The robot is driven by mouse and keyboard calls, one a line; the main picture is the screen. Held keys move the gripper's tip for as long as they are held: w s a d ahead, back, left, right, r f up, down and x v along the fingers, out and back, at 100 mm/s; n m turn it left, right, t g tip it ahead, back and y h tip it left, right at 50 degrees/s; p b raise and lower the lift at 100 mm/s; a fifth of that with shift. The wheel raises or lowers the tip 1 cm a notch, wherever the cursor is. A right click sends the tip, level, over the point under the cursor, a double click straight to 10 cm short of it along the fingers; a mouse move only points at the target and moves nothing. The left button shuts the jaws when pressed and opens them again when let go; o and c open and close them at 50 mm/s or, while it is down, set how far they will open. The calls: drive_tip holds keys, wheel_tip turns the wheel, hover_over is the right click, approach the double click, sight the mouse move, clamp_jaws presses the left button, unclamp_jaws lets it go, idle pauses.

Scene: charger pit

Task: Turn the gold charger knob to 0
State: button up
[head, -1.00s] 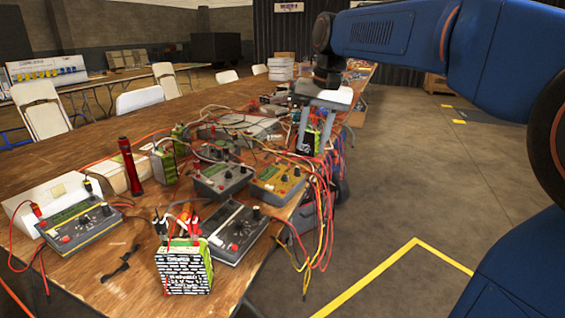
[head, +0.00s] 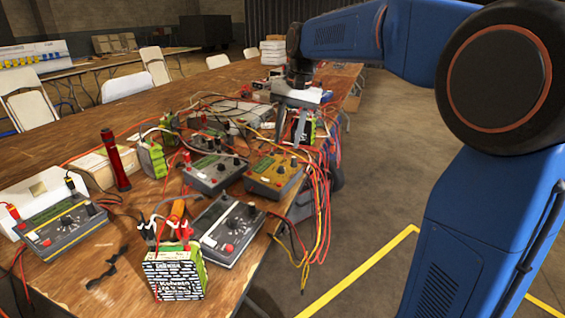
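The gold charger (head: 273,176) lies on the table near its right edge, with its face up. A small dark knob (head: 281,169) shows on its face, but its pointer and scale are too small to read. My gripper (head: 289,135) points down above the table, above and behind the gold charger in the picture.
Grey chargers (head: 216,173) and (head: 229,228), a yellow-trimmed charger (head: 62,225) and a green battery (head: 176,274) crowd the table. A red torch (head: 115,160) stands upright. Red and yellow cables (head: 318,215) hang over the right edge. The floor (head: 385,180) at right is clear.

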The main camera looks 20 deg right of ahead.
sight(281, 167)
drive_tip(key=f, duration=0.3)
drive_tip(key=a+f, duration=0.1)
drive_tip(key=f, duration=0.5)
drive_tip(key=shift+w+a, duration=0.2)
drive_tip(key=shift+w, duration=0.15)
clamp_jaws()
